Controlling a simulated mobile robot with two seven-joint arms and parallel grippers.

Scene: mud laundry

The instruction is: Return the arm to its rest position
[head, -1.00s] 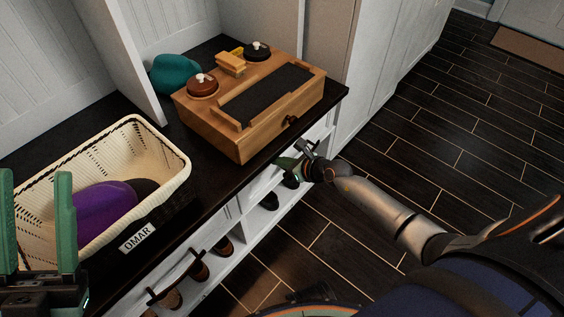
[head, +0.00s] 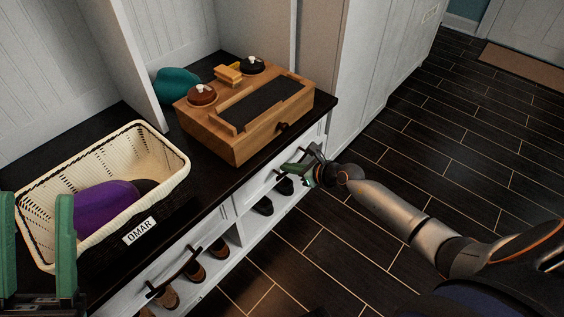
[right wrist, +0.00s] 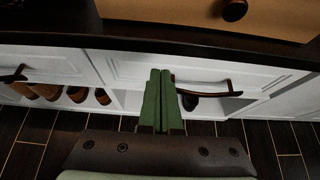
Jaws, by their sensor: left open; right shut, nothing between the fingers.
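My right arm (head: 395,212) reaches in from the right over the floor. Its gripper (head: 308,172) is at the front of the white bench, below the wooden box. In the right wrist view the right gripper (right wrist: 158,75) has its green fingers together with nothing between them, beside a dark drawer handle (right wrist: 208,90); I cannot tell whether they touch it. My left gripper (head: 38,225) is open and empty at the left edge of the head view, in front of the woven basket.
The cream basket (head: 168,150), labelled OMAR, holds a purple item (head: 105,207). A wooden box (head: 225,145) and a teal item (head: 176,84) are on the dark bench top (head: 205,190). Shoes (head: 195,272) stand in the cubbies below.

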